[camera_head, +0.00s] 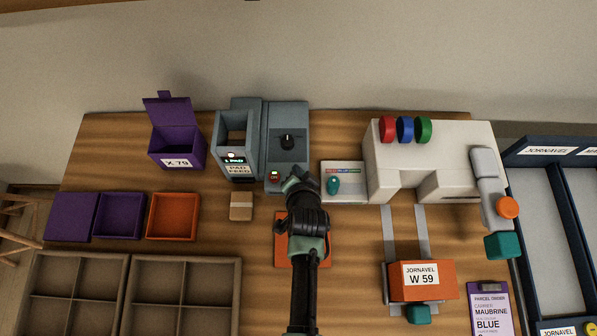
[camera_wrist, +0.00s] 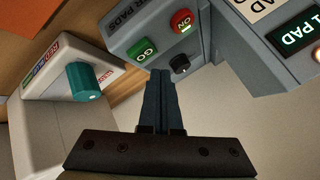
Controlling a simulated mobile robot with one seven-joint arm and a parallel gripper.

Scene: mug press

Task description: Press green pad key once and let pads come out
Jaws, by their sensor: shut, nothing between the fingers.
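The grey pad feed unit (camera_head: 238,128) stands at the back of the table, with a "PAD FEED" label and a small lit green panel (camera_head: 235,160) on its front. In the wrist view, the green panel reading "1 PAD" (camera_wrist: 297,37) is at the upper right, with a glowing light beside it at the frame edge. My gripper (camera_wrist: 160,75) is shut and empty. Its fingertips point towards the neighbouring grey unit's green GO button (camera_wrist: 142,50) and black knob (camera_wrist: 181,64), left of the "1 PAD" panel. I cannot tell whether they touch. No loose pads are distinguishable.
The neighbouring grey unit (camera_head: 287,115) also has a red ON button (camera_wrist: 182,22). A white box with a teal knob (camera_wrist: 90,82) stands beside it. A tan block (camera_head: 241,206) lies before the feed. The white press (camera_head: 455,150) is to the right; purple and orange trays (camera_head: 173,216) are left.

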